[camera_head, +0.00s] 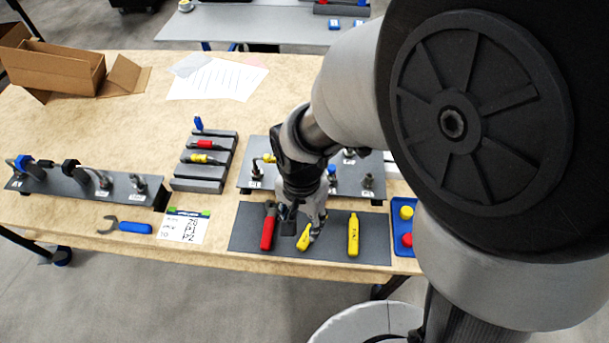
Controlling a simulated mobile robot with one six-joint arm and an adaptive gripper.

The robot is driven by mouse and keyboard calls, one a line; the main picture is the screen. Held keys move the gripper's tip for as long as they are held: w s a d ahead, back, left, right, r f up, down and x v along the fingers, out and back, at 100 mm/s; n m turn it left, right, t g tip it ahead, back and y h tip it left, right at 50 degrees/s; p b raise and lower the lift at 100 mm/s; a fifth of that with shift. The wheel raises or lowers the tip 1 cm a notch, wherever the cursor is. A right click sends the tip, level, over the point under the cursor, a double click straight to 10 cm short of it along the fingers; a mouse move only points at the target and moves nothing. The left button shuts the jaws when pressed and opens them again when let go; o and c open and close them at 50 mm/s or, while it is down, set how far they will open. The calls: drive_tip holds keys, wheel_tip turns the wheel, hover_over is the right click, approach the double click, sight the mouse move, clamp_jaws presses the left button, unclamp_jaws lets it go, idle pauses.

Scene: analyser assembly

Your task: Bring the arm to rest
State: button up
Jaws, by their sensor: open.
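My arm comes in from the right and reaches down to the front of the table (230,260). My gripper (302,218) points down over the dark tool mat (375,222) and is open. Below and between its fingers is a yellow-handled tool (304,242), its upper part partly hidden by the gripper. I cannot tell whether the fingers touch it. A red-handled tool (267,232) lies just left of the gripper and a yellow tool (353,236) lies to its right, both on the mat.
Behind the gripper is a plate with fittings (249,178), partly hidden by my arm. A grey slotted rack (204,170), another fitting plate (85,190), a blue-handled wrench (130,227), a label card (184,226) and a blue tray (404,249) stand around. The table's middle is clear.

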drive_tip(key=s+d+r+n+t, duration=0.2)
drive_tip(key=s+d+r, duration=0.2)
drive_tip(key=d+r, duration=0.4)
drive_tip(key=s+d+r+n+t, duration=0.2)
drive_tip(key=s+d+r, duration=0.2)
drive_tip(key=d+r, duration=0.4)
wheel_tip(320, 180, up, 2)
drive_tip(key=shift+s+d+r+n+t, duration=0.25)
drive_tip(key=shift+d+n+t, duration=0.05)
drive_tip(key=shift+d+n, duration=0.1)
